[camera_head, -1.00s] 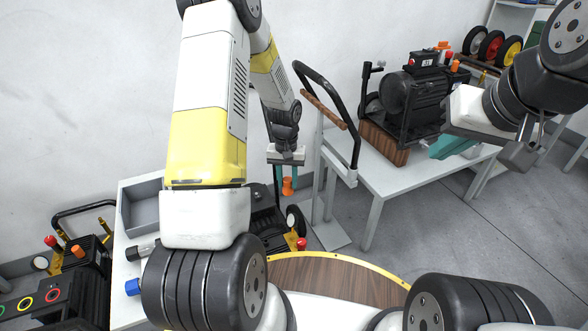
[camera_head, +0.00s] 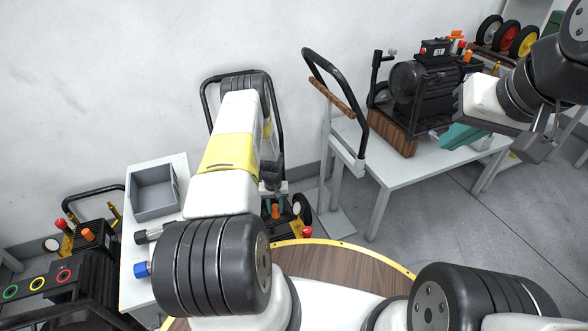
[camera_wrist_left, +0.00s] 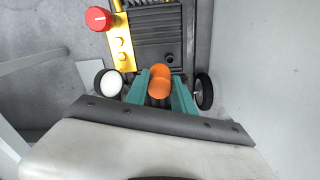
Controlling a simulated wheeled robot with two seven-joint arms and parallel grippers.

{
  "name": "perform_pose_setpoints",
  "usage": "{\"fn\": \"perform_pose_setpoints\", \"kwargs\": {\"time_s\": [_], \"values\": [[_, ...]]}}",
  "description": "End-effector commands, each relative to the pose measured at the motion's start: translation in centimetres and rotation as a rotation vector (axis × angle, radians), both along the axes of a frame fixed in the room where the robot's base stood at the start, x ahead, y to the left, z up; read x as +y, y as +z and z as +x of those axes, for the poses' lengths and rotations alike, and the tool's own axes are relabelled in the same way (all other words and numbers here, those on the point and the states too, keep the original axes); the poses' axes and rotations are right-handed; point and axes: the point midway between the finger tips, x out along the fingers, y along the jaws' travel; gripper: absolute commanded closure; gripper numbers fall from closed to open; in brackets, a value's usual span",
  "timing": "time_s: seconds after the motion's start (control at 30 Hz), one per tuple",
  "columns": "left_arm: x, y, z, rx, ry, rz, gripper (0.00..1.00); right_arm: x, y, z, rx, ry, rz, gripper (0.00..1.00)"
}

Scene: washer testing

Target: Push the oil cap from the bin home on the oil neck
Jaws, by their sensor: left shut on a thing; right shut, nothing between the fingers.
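The oil cap is orange and held between the teal fingers of my left gripper (camera_wrist_left: 160,92). In the left wrist view two orange rounds overlap: the nearer one, the cap (camera_wrist_left: 159,89), sits between the fingertips, and another orange round (camera_wrist_left: 161,69) shows just behind it. In the head view the orange cap (camera_head: 275,211) shows beside the fingers, low over a dark washer (camera_wrist_left: 157,35). The oil neck cannot be made out, and whether the cap touches it cannot be told. My right gripper (camera_head: 537,148) is shut and empty, far right.
The washer carries a red knob (camera_wrist_left: 98,18), a yellow manifold (camera_wrist_left: 122,45), a white-faced gauge (camera_wrist_left: 110,83) and a black wheel (camera_wrist_left: 204,92). A grey bin (camera_head: 153,208) stands on the white table left of my arm. Another machine (camera_head: 410,85) stands on the right table.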

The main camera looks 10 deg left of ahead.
Motion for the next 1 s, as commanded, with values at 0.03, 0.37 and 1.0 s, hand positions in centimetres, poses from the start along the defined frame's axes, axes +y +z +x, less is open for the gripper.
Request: {"fn": "perform_pose_setpoints", "kwargs": {"time_s": [0.03, 0.37, 1.0], "values": [[0.5, -2.2, -0.6, 0.005, 0.013, 0.002, 1.0, 0.0, 0.0, 0.0, 0.0, 0.0, 0.0, 1.0], [1.7, -6.9, -1.6, -0.002, 0.041, 0.009, 1.0, 0.0, 0.0, 0.0, 0.0, 0.0, 0.0, 1.0], [1.7, -9.0, -1.6, -0.001, 0.041, 0.009, 1.0, 0.0, 0.0, 0.0, 0.0, 0.0, 0.0, 1.0]]}}
